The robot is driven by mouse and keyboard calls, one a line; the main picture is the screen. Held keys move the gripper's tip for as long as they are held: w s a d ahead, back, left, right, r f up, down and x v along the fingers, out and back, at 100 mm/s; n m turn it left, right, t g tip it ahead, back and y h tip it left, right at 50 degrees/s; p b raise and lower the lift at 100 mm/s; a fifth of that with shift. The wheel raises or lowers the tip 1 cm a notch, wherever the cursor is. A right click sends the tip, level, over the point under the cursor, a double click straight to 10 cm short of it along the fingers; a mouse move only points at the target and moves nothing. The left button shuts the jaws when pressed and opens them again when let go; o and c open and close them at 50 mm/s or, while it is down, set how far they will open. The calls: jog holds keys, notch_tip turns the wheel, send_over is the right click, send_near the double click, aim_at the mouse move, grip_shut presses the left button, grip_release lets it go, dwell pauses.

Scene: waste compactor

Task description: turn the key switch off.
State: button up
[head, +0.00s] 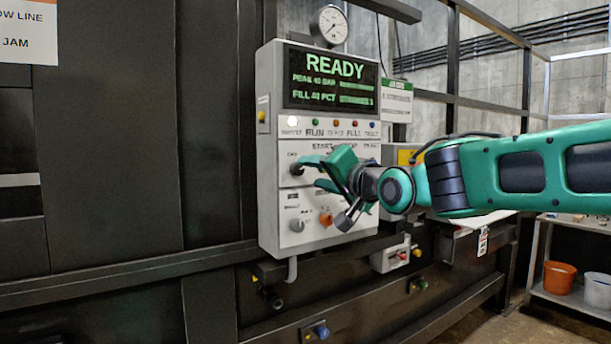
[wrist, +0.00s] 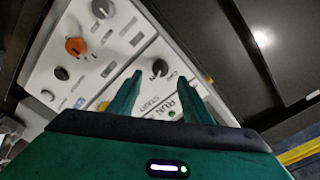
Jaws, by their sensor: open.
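The key switch, a small dark knob (head: 297,169), sits at the upper left of the white control panel (head: 267,190), under the lamp row. In the wrist view the dark knob (wrist: 160,68) shows a pale pointer mark and lies between my two fingertips as seen from the camera. My gripper (head: 310,173) is open, with its green fingers close to the panel at the knob. In the wrist view my gripper (wrist: 158,78) has one finger on each side of the knob. I cannot tell whether either finger touches it.
A display (head: 335,82) reads READY above several lamps. Lower on the panel are a grey knob (head: 297,226) and an orange knob (head: 326,218), close below my gripper. A round gauge (head: 329,26) stands on top. A bare dark wall (head: 120,130) lies to the left.

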aim_at(300, 170)
jog(key=shift+x, duration=3.05)
jog(key=shift+d, duration=0.1)
